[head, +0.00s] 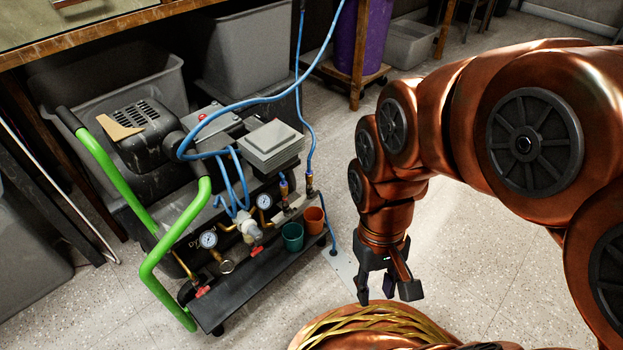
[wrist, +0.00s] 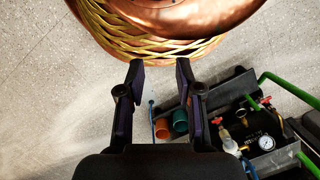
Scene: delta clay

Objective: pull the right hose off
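The right blue hose (head: 312,145) hangs down to a brass fitting (head: 310,187) at the right end of the green-handled compressor (head: 175,235). Another blue hose (head: 250,101) loops over the compressor, and a second fitting (head: 283,188) stands just left of the right one. My gripper (head: 388,290) points down, open and empty, to the right of the compressor and apart from both fittings. In the wrist view my open fingers (wrist: 159,75) have nothing between them. A thin blue line (wrist: 152,108) shows beyond them; I cannot tell which hose it is.
A teal cup (head: 292,238) and an orange cup (head: 313,220) stand on the compressor's front shelf, near the fittings. My copper base with gold strands lies below the gripper. Grey bins (head: 250,50) and a workbench (head: 100,38) stand behind.

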